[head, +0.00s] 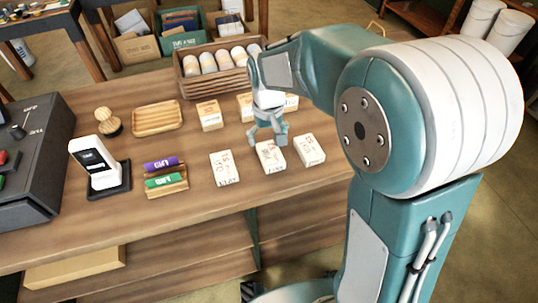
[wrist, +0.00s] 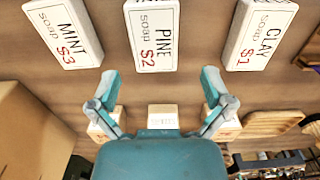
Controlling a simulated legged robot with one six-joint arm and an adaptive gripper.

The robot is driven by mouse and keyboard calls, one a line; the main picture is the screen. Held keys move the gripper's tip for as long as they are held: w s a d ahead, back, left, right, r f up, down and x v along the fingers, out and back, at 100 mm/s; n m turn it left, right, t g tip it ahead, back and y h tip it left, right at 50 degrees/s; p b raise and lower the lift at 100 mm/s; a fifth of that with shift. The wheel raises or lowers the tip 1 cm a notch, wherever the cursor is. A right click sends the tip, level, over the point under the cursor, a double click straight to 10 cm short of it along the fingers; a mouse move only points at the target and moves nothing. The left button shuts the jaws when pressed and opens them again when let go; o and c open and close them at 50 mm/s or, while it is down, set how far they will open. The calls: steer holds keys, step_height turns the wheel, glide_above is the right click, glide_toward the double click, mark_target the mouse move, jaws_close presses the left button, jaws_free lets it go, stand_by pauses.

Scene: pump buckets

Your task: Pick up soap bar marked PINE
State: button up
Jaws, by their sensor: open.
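The soap bar marked PINE (wrist: 153,35) is a white block with black lettering and a red $2, at the top middle of the wrist view. In the head view the PINE bar (head: 270,157) is the middle one of three in the front row on the wooden counter. My gripper (head: 268,138) is open and empty, over the counter just behind the PINE bar. In the wrist view its fingertips (wrist: 160,78) are spread wide below the PINE bar, apart from it.
The CLAY bar (head: 224,169) lies left of PINE and the MINT bar (head: 309,150) right. Small boxes, including one at left (head: 209,115), stand behind. A wooden crate (head: 215,82) of jars is at the back. A green and purple marker holder (head: 166,179) stands further left.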

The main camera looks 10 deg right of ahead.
mark_target(270, 152)
steer(key=f, duration=0.6)
steer(key=shift+w+d+f, duration=0.15)
steer(key=shift+w+d, duration=0.05)
steer(key=shift+d, duration=0.15)
steer(key=shift+a+f, duration=0.1)
steer(key=shift+f, duration=0.25)
steer(key=shift+c, duration=0.3)
steer(key=c, duration=1)
